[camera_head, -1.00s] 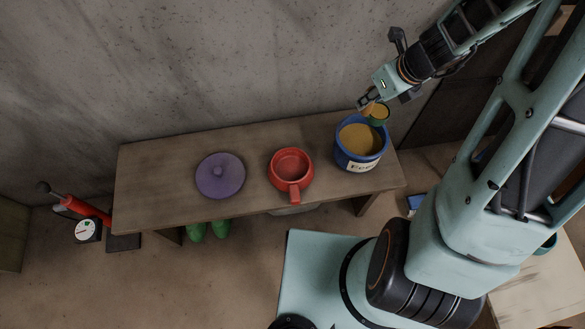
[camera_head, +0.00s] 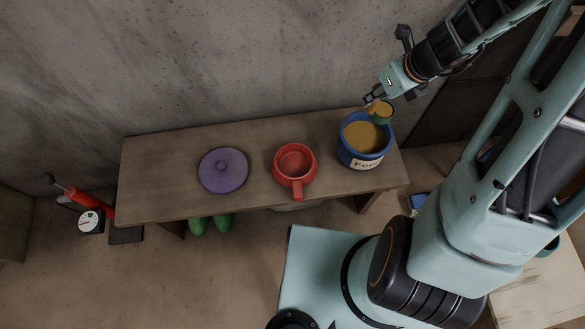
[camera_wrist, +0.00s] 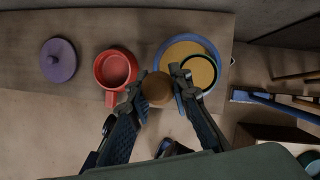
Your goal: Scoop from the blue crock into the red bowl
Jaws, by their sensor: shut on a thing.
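The blue crock (camera_head: 345,150) stands at the right end of the bench, filled with a yellow-brown material (camera_head: 362,136). The red bowl (camera_head: 277,172), with a short handle toward the front, stands left of it; its inside looks empty. My gripper (camera_head: 374,98) is shut on the scoop (camera_head: 382,119), which has a green rim and yellow-brown contents. The scoop is above the back right rim of the crock. In the wrist view, a round brown handle end (camera_wrist: 157,88) sits between my fingers, and the scoop's rim (camera_wrist: 213,76) overlaps the crock (camera_wrist: 219,58).
A purple lid (camera_head: 222,180) lies on the wooden bench (camera_head: 155,170), left of the bowl. A concrete wall runs close behind the bench. Green boots (camera_head: 197,227) stand below. A red pump-like tool with a dial (camera_head: 90,222) is on the floor at left.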

